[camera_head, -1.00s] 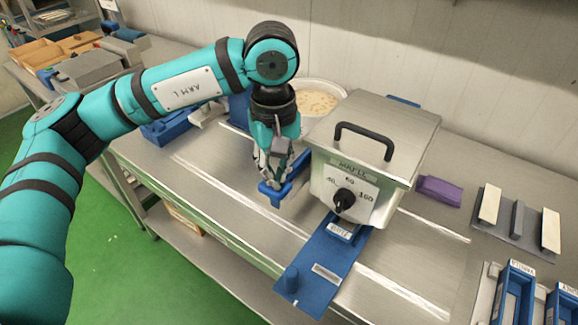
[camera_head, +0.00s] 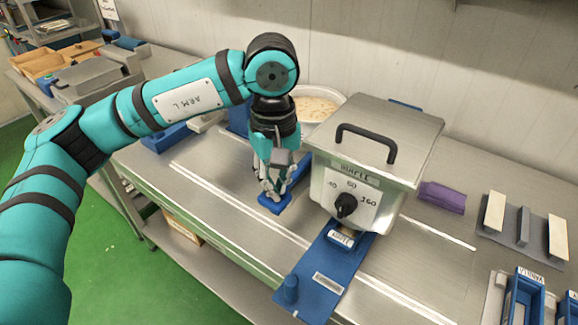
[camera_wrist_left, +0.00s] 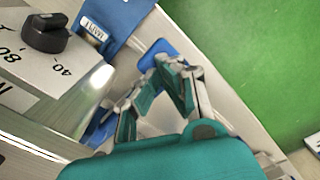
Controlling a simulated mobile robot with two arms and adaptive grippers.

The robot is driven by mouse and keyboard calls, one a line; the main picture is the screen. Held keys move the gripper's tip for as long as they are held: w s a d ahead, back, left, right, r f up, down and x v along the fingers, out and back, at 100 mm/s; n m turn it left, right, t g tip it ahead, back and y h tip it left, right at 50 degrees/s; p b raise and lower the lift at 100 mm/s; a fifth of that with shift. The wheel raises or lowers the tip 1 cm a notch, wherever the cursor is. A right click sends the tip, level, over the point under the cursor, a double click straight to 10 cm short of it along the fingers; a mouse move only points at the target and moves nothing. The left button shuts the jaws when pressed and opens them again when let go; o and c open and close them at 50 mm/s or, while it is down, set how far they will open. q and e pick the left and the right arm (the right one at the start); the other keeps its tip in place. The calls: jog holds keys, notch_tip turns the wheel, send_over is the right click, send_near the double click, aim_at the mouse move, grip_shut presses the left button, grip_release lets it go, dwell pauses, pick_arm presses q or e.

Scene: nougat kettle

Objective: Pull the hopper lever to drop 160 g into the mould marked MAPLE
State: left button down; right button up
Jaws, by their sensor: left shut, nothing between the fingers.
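A blue mould (camera_head: 341,239), with a label that seems to read MAPLE, sits beneath the hopper on a blue slide (camera_head: 312,278). The blue lever (camera_head: 273,206) is low at the hopper's left and also shows in the left wrist view (camera_wrist_left: 158,52). My left gripper (camera_head: 270,190) is shut and empty, its fingertips at the lever; contact is unclear.
A pan of pale mix (camera_head: 316,105) stands behind the hopper. A purple block (camera_head: 442,197) and a grey rack with pale bars (camera_head: 522,228) are to the right. More blue moulds (camera_head: 524,290) stand at the lower right. The bench front left of the slide is clear.

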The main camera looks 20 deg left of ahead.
pick_arm(q)
notch_tip(320, 180, up, 10)
jog(key=p, duration=0.5)
dwell(0.5)
dwell(0.7)
